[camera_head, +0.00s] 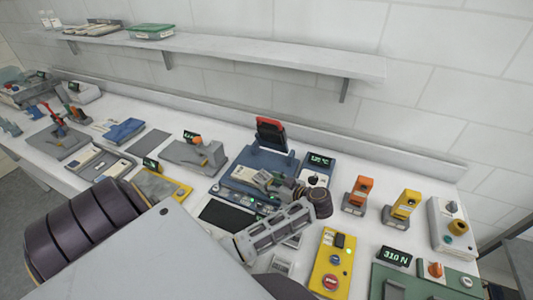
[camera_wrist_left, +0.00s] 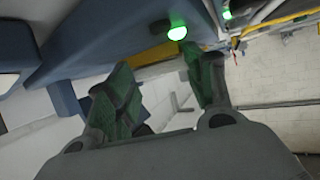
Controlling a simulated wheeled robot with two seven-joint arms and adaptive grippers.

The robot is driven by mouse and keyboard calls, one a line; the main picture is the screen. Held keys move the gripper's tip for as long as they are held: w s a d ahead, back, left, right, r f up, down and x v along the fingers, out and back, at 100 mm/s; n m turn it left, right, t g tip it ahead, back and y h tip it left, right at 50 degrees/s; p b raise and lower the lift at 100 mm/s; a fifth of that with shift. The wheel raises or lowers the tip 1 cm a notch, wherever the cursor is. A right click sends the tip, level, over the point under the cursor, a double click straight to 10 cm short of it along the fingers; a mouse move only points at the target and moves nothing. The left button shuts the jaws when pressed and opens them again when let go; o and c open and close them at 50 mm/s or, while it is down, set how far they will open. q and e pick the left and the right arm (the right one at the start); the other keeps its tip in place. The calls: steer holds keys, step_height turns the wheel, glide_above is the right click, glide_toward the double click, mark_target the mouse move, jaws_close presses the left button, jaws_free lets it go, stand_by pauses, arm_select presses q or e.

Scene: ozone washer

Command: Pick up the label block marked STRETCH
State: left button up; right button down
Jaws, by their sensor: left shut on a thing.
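My left gripper (camera_head: 267,184) is over the blue fixture (camera_head: 258,160) in the middle of the bench, beside a pale block-like piece (camera_head: 247,175). In the left wrist view the two green-padded fingers of my left gripper (camera_wrist_left: 163,82) stand on either side of a narrow space. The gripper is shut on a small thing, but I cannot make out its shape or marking. An ochre strip (camera_wrist_left: 152,53) shows beyond the fingertips. The word STRETCH is not legible in either view, so I cannot pick out that label block. My right gripper is not in view.
A display box reading 120 °C (camera_head: 319,160) stands right of the gripper. A yellow control box (camera_head: 331,262), an orange-topped unit (camera_head: 360,190) and a yellow-topped unit (camera_head: 403,204) stand further right. A wall shelf (camera_head: 270,58) runs above. Several fixtures fill the bench's left side.

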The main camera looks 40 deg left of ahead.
arm_select(q)
steer(key=shift+r, duration=0.1)
steer(key=shift+r, duration=0.55)
steer(key=c, duration=0.5)
step_height(320, 180, up, 8)
steer(key=shift+w+f+b, duration=0.1)
steer(key=shift+f+b, duration=0.1)
steer(key=shift+b, duration=0.15)
jaws_close()
steer(key=shift+r, duration=0.6)
steer(key=o, duration=1.7)
jaws_free()
